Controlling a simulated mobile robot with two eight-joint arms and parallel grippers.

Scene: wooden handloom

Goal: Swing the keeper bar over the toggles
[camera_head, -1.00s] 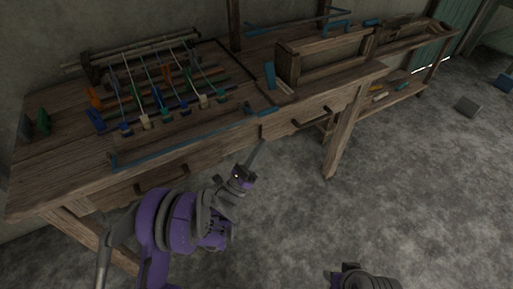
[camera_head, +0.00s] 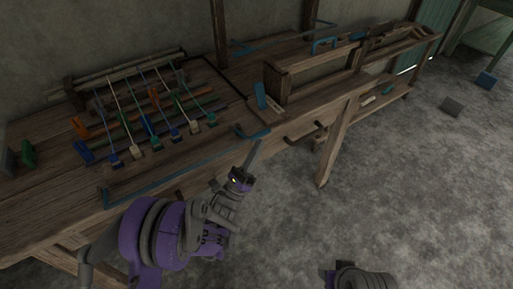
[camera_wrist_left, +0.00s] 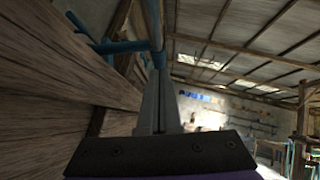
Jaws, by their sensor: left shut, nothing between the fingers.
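The keeper bar (camera_head: 165,181) is a long thin blue bar along the bench's front edge, with bent ends. The toggles (camera_head: 156,142) are small blue and pale blocks at the near ends of the cords, behind the bar. My left gripper (camera_head: 255,146) is shut and empty, its fingers pointing up just in front of the bench edge near the bar's right end. In the left wrist view, the shut fingers (camera_wrist_left: 159,105) point at a blue rod (camera_wrist_left: 155,25) overhead; I cannot tell whether they touch. The right arm shows only partly at the bottom; its fingers are not seen.
An open wooden frame (camera_head: 315,75) and a blue block (camera_head: 260,95) stand right of the cords.

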